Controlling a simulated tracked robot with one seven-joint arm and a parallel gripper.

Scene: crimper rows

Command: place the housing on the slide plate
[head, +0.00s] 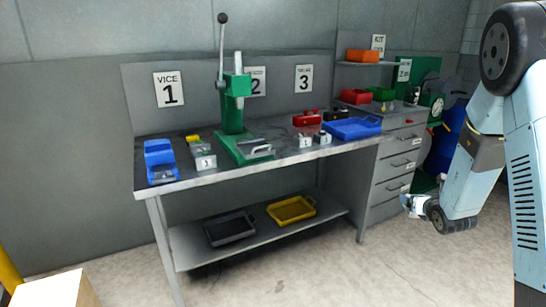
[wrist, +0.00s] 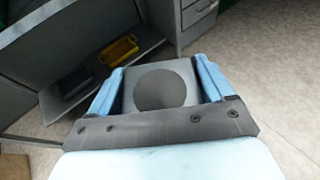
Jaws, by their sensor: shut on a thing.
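In the wrist view, my gripper (wrist: 161,78) has its two blue fingers on either side of a grey block with a dark round face, which I take to be the housing (wrist: 143,72). In the head view, my gripper (head: 411,205) hangs low at the right, in front of the drawers and well away from the bench top; the housing is too small to make out there. A green lever press (head: 235,105) stands mid-bench. A pale metal plate (head: 257,149) on its green base seems to be the slide plate; no housing is visible on it.
A black tray (head: 230,228) and yellow tray (head: 291,209) sit on the lower shelf. The floor (head: 330,275) before the bench looks clear.

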